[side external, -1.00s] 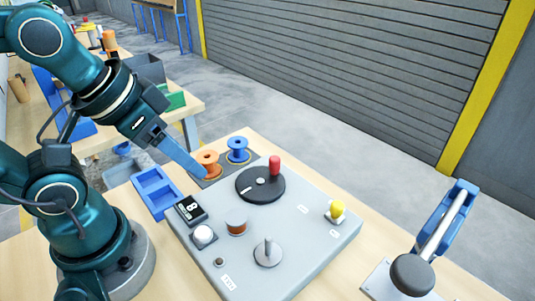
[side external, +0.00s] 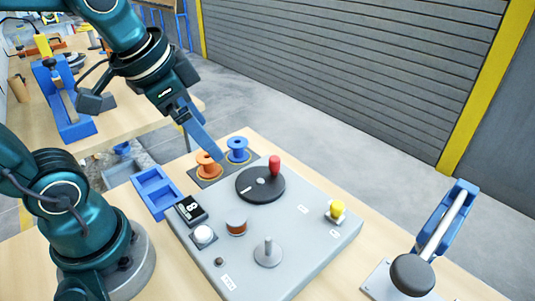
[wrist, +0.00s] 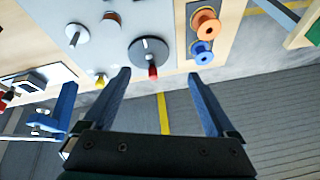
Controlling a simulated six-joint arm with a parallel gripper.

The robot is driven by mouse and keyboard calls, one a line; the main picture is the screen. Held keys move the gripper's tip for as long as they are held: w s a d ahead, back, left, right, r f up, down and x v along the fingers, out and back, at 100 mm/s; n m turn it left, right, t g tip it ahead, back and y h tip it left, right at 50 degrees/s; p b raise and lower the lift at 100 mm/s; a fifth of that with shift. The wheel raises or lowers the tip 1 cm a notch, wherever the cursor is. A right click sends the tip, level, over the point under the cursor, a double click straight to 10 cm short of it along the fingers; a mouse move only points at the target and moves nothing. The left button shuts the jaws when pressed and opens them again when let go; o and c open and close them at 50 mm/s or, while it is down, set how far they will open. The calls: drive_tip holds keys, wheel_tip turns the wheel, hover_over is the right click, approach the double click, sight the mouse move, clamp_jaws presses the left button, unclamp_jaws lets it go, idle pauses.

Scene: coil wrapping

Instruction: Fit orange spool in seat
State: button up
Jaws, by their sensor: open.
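The orange spool (side external: 207,167) stands upright on a dark mat (side external: 206,183), with an orange ring at its base. In the wrist view the spool (wrist: 205,22) lies ahead of the right fingertip, outside the gap between the fingers. My gripper (side external: 216,157) is above and beside the spool in the side view. In the wrist view my gripper (wrist: 160,77) is open and empty, its blue fingers wide apart. An upright grey post on a round base (side external: 267,252) stands bare on the grey panel. I cannot tell which part is the seat.
A blue spool (side external: 237,151) stands right beside the orange one. The panel carries a black disc (side external: 255,188) with a red handle, a copper coil (side external: 236,226) and a yellow button (side external: 337,209). A blue tray (side external: 158,190) sits left; a clamp-like fixture (side external: 440,222) stands right.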

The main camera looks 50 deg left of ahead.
drive_tip(key=w+a+f+g, duration=0.3)
drive_tip(key=w+a+f, duration=0.1)
drive_tip(key=w+a, duration=0.25)
drive_tip(key=n+g, duration=0.1)
drive_tip(key=g, duration=0.1)
hover_over(207, 157)
drive_tip(key=f, duration=0.6)
drive_tip(key=shift+s+d+f, duration=0.2)
drive_tip(key=shift+d+f, duration=0.15)
drive_tip(key=shift+d, duration=0.05)
drive_tip(key=shift+f, duration=2.5)
clamp_jaws()
